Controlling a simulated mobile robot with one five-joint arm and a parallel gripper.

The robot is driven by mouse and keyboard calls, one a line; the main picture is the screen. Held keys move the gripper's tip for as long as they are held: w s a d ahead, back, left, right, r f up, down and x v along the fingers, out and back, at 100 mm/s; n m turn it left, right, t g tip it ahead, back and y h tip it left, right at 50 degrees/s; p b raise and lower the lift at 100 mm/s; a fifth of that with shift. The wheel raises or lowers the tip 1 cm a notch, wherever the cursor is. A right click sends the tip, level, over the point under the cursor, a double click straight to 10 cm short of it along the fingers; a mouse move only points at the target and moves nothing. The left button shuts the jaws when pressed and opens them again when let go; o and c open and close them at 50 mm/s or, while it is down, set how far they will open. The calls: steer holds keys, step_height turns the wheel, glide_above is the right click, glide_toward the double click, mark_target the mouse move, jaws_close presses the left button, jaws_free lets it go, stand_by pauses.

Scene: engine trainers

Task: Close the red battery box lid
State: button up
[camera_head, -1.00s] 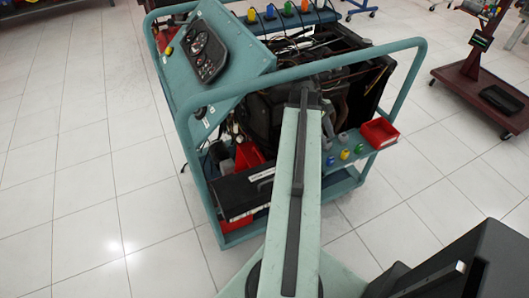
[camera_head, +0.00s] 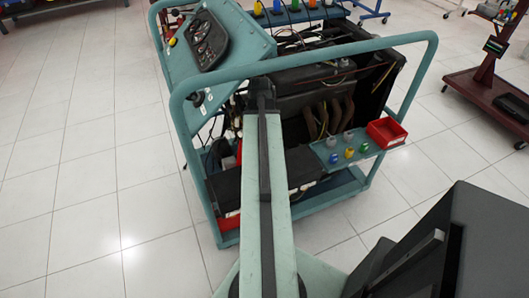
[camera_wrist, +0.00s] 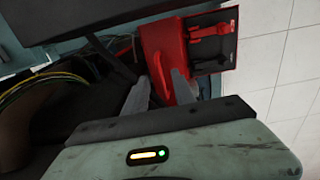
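In the wrist view a red lid panel (camera_wrist: 165,42) stands beside a dark open compartment with red parts in it, the battery box (camera_wrist: 226,61). The lid looks open. My gripper (camera_wrist: 160,88) is open, with its two grey fingers apart. Its fingertips are at the lower end of the red panel, and a narrow red part shows between them. I cannot tell whether they touch it. In the head view my arm hides most of the box, and only a red strip of the box (camera_head: 229,223) shows low on the cart.
The teal engine trainer cart (camera_head: 425,70) has a tubular frame around the engine. A red tray (camera_head: 386,132) and several coloured caps (camera_head: 349,152) sit on its right shelf. Yellow-green cables (camera_wrist: 45,80) run at left in the wrist view. The tiled floor (camera_head: 80,200) is clear at left.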

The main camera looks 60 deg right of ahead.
step_height(320, 180, down, 6)
steer(key=b, duration=0.5)
steer(key=shift+s+d+f, duration=0.15)
jaws_close()
stand_by(0.8)
